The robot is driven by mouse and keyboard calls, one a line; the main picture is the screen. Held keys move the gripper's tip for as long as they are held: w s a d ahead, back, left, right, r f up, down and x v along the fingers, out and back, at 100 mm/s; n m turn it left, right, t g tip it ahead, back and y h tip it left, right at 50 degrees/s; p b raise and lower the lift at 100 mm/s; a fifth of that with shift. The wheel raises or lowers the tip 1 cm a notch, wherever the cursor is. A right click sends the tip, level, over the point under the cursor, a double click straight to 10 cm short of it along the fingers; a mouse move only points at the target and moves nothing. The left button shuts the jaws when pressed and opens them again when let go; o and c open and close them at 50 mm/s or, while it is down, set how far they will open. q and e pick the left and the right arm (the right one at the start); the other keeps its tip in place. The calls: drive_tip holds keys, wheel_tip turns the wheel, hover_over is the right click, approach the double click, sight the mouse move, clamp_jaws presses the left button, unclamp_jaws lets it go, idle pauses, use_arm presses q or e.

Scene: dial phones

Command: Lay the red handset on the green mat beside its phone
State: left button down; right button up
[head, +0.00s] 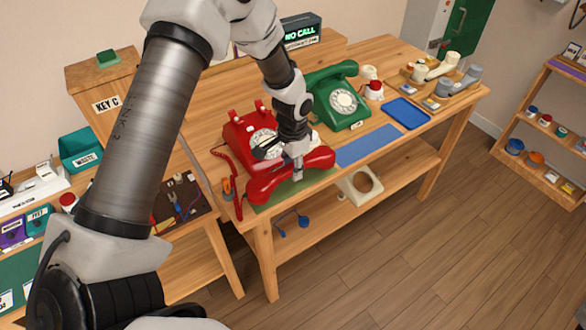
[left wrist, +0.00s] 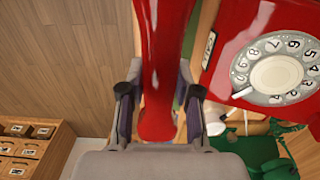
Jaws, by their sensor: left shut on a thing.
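The red handset (head: 264,187) is at the front edge of the workbench, in front of the red dial phone (head: 238,130). The green mat (head: 290,191) lies under it, partly covered by the handset. I cannot tell whether the handset touches the mat. The phone's cradle is empty. My right gripper is not in view.
A green phone (head: 335,97) with its handset on stands behind to the right. A blue mat (head: 368,146) and a blue tray (head: 406,113) lie to the right. The blue mat is bare.

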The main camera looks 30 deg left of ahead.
use_arm(q)
drive_tip(key=f, duration=0.2)
drive_tip(key=w+f+p, duration=0.1)
drive_tip(key=shift+w+a+f, duration=0.1)
drive_tip(key=shift+a+f, duration=0.1)
drive_tip(key=shift+a, duration=0.2)
drive_tip(key=shift+f, duration=0.15)
drive_tip(key=shift+f, duration=0.1)
drive_tip(key=c, duration=0.8)
unclamp_jaws()
wheel_tip(320, 180, up, 12)
drive_tip(key=shift+r+b, duration=0.2)
drive_tip(key=shift+b, duration=0.7)
